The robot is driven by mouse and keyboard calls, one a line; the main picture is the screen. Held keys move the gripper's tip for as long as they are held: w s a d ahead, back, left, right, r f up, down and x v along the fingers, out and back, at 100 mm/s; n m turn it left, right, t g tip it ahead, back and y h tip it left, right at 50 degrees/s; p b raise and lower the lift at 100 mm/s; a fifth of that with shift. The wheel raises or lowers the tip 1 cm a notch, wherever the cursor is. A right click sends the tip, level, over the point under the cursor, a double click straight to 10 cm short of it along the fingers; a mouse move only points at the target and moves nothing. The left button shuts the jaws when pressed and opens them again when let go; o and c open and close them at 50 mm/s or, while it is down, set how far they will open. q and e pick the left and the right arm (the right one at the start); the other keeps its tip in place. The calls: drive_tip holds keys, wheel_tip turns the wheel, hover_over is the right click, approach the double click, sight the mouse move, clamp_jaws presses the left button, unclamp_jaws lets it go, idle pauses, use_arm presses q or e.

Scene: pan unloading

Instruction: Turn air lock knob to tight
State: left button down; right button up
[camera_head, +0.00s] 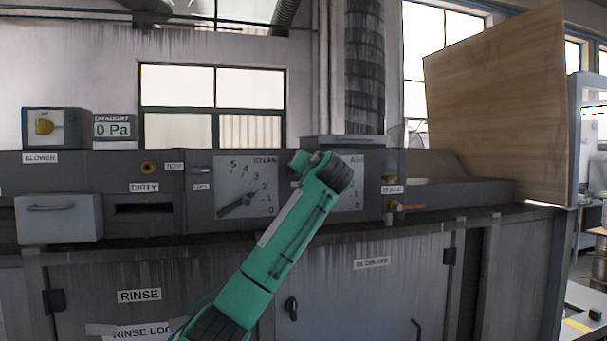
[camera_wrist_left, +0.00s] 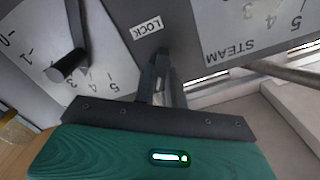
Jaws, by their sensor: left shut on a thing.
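In the left wrist view, my left gripper (camera_wrist_left: 163,62) reaches the grey panel just beside the white LOCK label (camera_wrist_left: 147,28). Its two dark fingers are close together and shut on the small air lock knob, which they mostly hide. I cannot read the knob's angle, and no "tight" mark is legible. In the head view my green left arm (camera_head: 277,240) rises from the bottom to the panel between the two white dials. The arm hides the gripper's fingertips and the knob there. My right gripper is not in view.
The steam dial (camera_head: 232,176) is left of my arm, and another dial (camera_head: 354,195) is partly behind my wrist. That dial's dark pointer (camera_wrist_left: 68,64) is close to my gripper in the wrist view. An orange-handled valve (camera_head: 408,207) is to the right. A wooden board (camera_head: 495,105) stands far right.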

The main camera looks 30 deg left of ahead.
use_arm(q)
drive_tip(key=m+p, duration=0.1)
drive_tip(key=m, duration=1)
drive_tip(key=shift+d, duration=0.1)
drive_tip(key=shift+w+f+m, duration=0.1)
drive_tip(key=shift+m, duration=0.3)
drive_tip(key=c, duration=1.4)
unclamp_jaws()
drive_tip(key=shift+c, duration=0.2)
drive_tip(key=shift+d+f, duration=0.1)
